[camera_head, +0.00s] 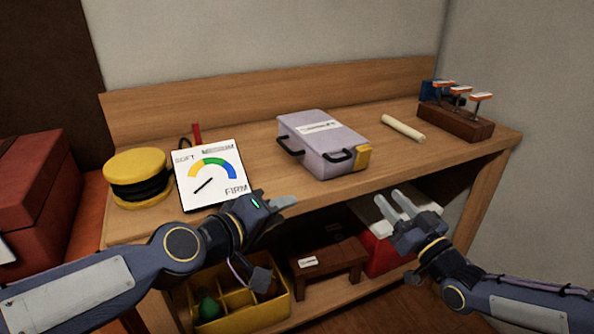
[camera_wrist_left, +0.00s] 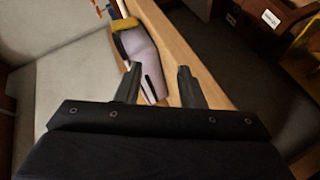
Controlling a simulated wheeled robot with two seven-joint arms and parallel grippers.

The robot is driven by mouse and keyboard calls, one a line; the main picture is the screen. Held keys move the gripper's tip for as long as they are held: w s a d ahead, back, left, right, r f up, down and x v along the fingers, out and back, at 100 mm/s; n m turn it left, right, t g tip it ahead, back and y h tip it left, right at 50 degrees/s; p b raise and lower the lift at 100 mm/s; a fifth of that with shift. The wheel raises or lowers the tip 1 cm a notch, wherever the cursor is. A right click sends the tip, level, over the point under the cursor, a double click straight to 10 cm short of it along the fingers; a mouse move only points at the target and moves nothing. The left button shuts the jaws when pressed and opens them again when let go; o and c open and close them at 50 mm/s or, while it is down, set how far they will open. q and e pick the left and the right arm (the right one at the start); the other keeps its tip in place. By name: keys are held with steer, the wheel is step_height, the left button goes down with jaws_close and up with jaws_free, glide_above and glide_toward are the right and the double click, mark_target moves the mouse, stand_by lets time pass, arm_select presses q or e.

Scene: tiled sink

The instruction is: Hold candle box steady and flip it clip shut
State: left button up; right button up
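The candle box (camera_head: 322,143) is a pale lilac case with a label on top, lying on the wooden bench. It has two black handles on its near side and a yellow clip (camera_head: 363,156) at its right end. Whether the clip is latched cannot be told. My left gripper (camera_head: 285,203) is in front of the bench edge, left of and nearer than the box, apart from it. In the left wrist view the box (camera_wrist_left: 143,58) shows beyond its two spread, empty fingers (camera_wrist_left: 158,82). My right gripper (camera_head: 389,203) is right of and below the box, empty, with its fingers apart.
A gauge card (camera_head: 210,174) and a yellow-black round object (camera_head: 137,177) stand left on the bench. A white rod (camera_head: 403,128) and a wooden block with clamps (camera_head: 456,117) lie right. Below are a yellow divided tray (camera_head: 240,312), a small stool (camera_head: 328,259) and a red box (camera_head: 380,250).

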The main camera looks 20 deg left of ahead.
mark_target(296, 155)
arm_select(q)
steer(key=w+r+n+t+y, duration=0.1)
steer(key=w+n+y, duration=0.1)
steer(key=w+n, duration=0.1)
steer(key=w+r+n+y, duration=0.1)
steer(key=w+n+y, duration=0.1)
steer(key=w+n, duration=0.1)
steer(key=w+r+n+t+y, duration=0.1)
steer(key=w+n+y, duration=0.1)
steer(key=w+n, duration=0.1)
steer(key=shift+w+d+n+t, duration=0.3)
steer(key=shift+w, duration=0.1)
steer(key=n+y, duration=0.2)
steer(key=w+n+y, duration=0.1)
steer(key=shift+a+f, duration=0.1)
steer(key=shift+f, duration=0.25)
steer(key=shift+g+y, duration=0.3)
steer(key=shift+g, duration=0.1)
steer(key=shift+x, duration=3.85)
steer(key=shift+c, duration=0.4)
jaws_close()
arm_select(e)
steer(key=shift+c, duration=0.5)
